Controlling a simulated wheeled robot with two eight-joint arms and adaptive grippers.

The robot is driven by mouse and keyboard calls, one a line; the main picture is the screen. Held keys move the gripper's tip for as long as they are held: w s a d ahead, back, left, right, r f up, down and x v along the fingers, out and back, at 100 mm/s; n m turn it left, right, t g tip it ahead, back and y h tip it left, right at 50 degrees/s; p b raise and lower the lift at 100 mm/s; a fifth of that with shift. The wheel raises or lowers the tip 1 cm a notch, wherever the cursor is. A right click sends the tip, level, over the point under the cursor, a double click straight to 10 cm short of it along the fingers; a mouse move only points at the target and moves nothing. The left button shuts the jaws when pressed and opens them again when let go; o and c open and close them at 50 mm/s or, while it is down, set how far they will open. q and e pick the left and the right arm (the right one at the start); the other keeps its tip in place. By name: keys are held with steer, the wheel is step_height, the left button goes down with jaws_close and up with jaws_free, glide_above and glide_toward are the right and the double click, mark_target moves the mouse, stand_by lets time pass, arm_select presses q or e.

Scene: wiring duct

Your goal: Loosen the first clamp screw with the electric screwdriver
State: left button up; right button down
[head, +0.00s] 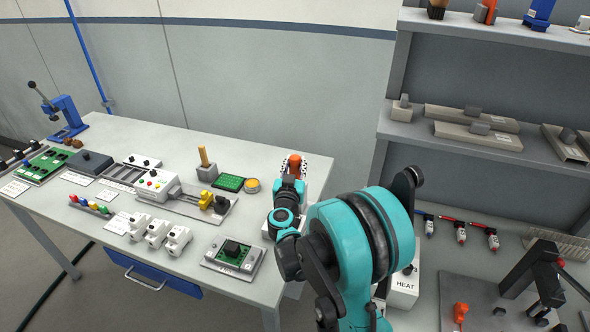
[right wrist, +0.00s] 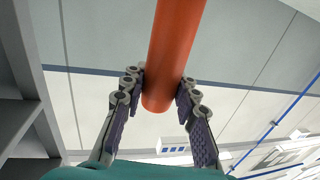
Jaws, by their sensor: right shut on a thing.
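My right gripper (head: 292,172) is above the right end of the left table in the head view. It is shut on an orange-red cylinder (right wrist: 175,45), which looks like the body of the electric screwdriver. In the right wrist view the two fingers (right wrist: 160,95) press it from both sides, and its rounded end sits between them. Only its orange top shows in the head view; its bit cannot be seen. The clamp screw cannot be made out in either view. My left gripper is not in view.
A green circuit board in a fixture (head: 232,252) is at the table's front edge, left of my right arm. A device with yellow clamps (head: 207,199) and a round orange-topped tin (head: 252,185) stand nearby. A shelf (head: 440,135) and a second bench (head: 430,270) are right.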

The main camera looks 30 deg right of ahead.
arm_select(q)
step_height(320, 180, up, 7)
steer(key=p, duration=0.6)
steer(key=shift+p, duration=0.35)
arm_select(e)
step_height(320, 180, up, 18)
arm_select(q)
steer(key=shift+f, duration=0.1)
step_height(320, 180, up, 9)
steer(key=p, duration=0.9)
arm_select(e)
step_height(320, 180, up, 11)
steer(key=shift+r, duration=0.2)
steer(key=shift+f, duration=0.1)
